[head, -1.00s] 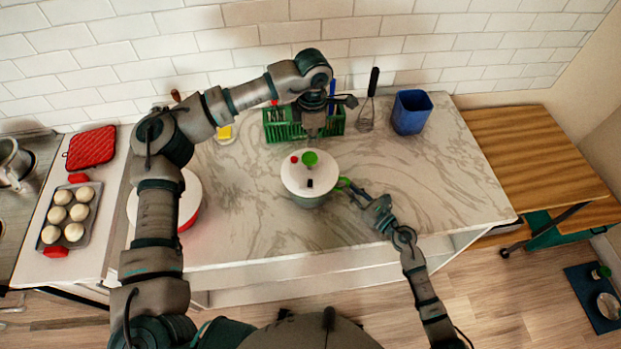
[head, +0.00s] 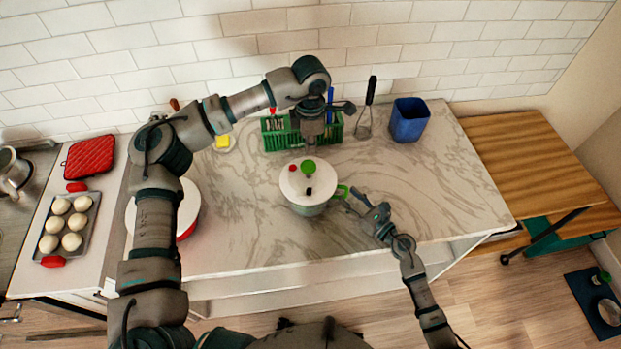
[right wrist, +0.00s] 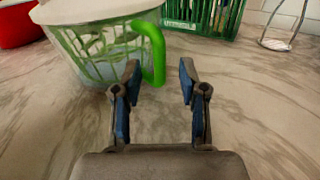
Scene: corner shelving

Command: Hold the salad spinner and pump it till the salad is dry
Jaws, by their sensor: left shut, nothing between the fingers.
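The salad spinner (head: 309,198) stands upright on the marble counter, with a white lid, a green knob (head: 308,166), a red spot and a black piece on top. Its green side handle (head: 342,191) sticks out to the right. In the right wrist view the spinner's clear bowl (right wrist: 95,58) has green contents, and the handle (right wrist: 155,55) stands just ahead of my right gripper. My right gripper (right wrist: 160,80) is open and empty; in the head view it is right of the handle. My left gripper (head: 309,148) is shut and empty, pointing down near the knob; its exact height is unclear.
A green rack (head: 275,138) with utensils, a whisk (head: 364,130) and a blue bin (head: 409,120) stand along the back wall. A white-and-red round container (head: 190,212) is partly behind my left arm.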

